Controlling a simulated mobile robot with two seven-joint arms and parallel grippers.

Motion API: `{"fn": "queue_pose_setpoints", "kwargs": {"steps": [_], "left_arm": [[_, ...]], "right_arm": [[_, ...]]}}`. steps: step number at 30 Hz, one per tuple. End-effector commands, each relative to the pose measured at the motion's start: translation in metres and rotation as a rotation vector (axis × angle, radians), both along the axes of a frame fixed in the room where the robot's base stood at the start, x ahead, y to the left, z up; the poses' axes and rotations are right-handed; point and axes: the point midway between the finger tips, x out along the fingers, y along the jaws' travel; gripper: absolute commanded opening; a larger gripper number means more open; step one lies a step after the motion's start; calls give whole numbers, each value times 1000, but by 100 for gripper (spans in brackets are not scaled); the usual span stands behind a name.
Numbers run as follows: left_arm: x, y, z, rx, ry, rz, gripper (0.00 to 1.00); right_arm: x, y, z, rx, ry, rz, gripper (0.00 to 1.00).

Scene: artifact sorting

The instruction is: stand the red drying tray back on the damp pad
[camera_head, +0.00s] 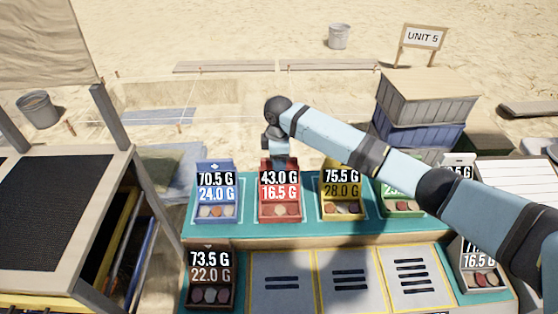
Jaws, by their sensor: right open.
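The red drying tray (280,209) stands in the teal back row of the table, between the blue tray and the yellow tray. It shows readings of 43.0 G and 16.5 G and holds a few small round pieces. My right gripper (280,160) points down at the red tray's back edge, its fingers partly hidden behind the upright label board. It is open; I cannot tell whether it touches the tray. My left gripper is out of view. I cannot tell which surface is the damp pad.
A blue tray (216,210), yellow tray (341,207) and green tray (401,207) share the row. A dark brown tray (209,293) stands front left, a whitish tray (482,281) front right. Grey line-marked cards (352,292) between them are bare. My right arm crosses above the right side.

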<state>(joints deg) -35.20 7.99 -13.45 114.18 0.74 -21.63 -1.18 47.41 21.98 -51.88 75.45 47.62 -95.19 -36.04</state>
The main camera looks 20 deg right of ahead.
Motion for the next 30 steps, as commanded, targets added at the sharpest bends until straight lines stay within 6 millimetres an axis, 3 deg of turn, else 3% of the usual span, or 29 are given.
{"fn": "queue_pose_setpoints", "kwargs": {"steps": [12,18,25,30], "left_arm": [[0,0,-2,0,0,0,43],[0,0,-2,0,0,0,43],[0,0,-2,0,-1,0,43],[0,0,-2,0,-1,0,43]], "right_arm": [[1,0,85,0,-3,0,42],[1,0,109,0,-1,1,42],[-3,4,106,13,-7,-2,42],[-28,36,60,122,-79,-31,42]]}}
